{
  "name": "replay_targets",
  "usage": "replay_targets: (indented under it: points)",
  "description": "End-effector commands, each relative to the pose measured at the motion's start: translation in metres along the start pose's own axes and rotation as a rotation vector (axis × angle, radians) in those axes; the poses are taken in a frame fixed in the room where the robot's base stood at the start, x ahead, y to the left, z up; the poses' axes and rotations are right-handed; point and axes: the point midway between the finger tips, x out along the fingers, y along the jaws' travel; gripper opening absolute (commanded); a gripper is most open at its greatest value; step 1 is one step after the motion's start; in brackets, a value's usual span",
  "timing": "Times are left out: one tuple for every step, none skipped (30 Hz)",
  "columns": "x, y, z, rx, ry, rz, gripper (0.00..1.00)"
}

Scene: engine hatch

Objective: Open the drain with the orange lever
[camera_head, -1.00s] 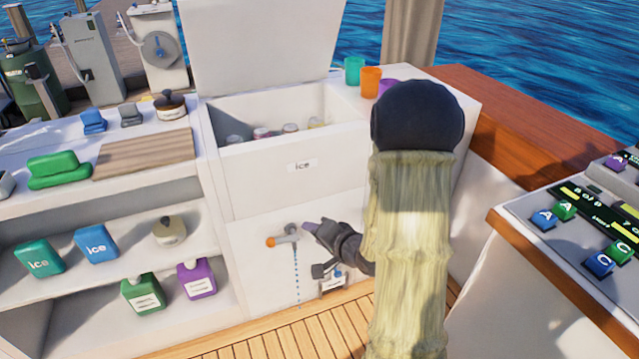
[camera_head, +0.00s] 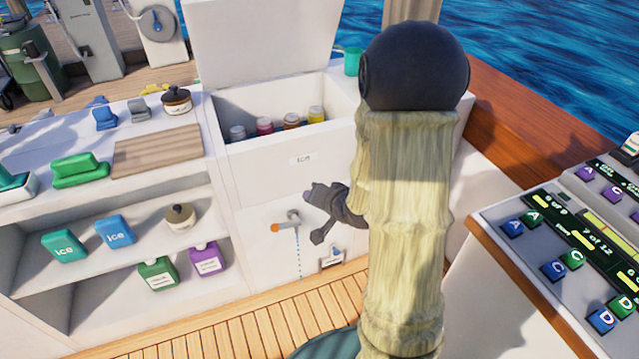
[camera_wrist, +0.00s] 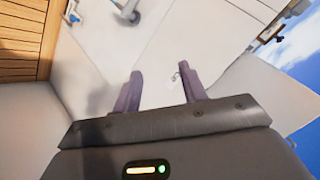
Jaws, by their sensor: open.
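The drain (camera_head: 292,217) is a grey tap on the white front of the ice box, with an orange-tipped lever (camera_head: 276,228) pointing left. A dotted blue line runs straight down below it. My gripper (camera_head: 311,194) is above and to the right of the lever, apart from it. In the wrist view my gripper (camera_wrist: 160,82) has its two fingers spread with nothing between them. A grey fitting that looks like the drain (camera_wrist: 128,10) is cut off at that view's top edge; I cannot make out the orange tip there.
The ice box (camera_head: 290,180) has its lid (camera_head: 262,40) raised, with several jars inside. Shelves with ice packs (camera_head: 115,232) and bottles (camera_head: 158,272) stand to the left. A small framed sign (camera_head: 331,257) is low to the right of the drain. A button console (camera_head: 560,240) stands at right.

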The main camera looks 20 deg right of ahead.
Motion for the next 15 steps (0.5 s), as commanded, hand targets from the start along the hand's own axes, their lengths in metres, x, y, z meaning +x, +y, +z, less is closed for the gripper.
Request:
replay_targets:
  points:
    - [-0.008,-0.007,-0.005,-0.012,-0.002,0.009,0.42]
    - [-0.011,-0.009,-0.007,-0.019,-0.004,0.015,0.42]
    - [-0.013,-0.011,-0.009,-0.027,-0.005,0.021,0.42]
    - [-0.015,-0.012,-0.010,-0.033,-0.006,0.027,0.42]
    - [-0.017,-0.013,-0.010,-0.038,-0.008,0.032,0.42]
    - [-0.019,-0.014,-0.011,-0.045,-0.010,0.037,0.42]
    - [-0.020,-0.014,-0.011,-0.049,-0.011,0.040,0.42]
    - [-0.020,-0.015,-0.012,-0.052,-0.012,0.043,0.42]
    - [-0.021,-0.015,-0.012,-0.055,-0.013,0.046,0.42]
    - [-0.021,-0.015,-0.012,-0.056,-0.014,0.048,0.42]
    - [-0.021,-0.015,-0.012,-0.057,-0.014,0.049,0.42]
    - [-0.021,-0.015,-0.012,-0.058,-0.014,0.050,0.42]
    - [-0.021,-0.014,-0.011,-0.058,-0.014,0.050,0.42]
    - [-0.021,-0.014,-0.011,-0.058,-0.014,0.050,0.42]
    - [-0.021,-0.014,-0.011,-0.058,-0.014,0.050,0.42]
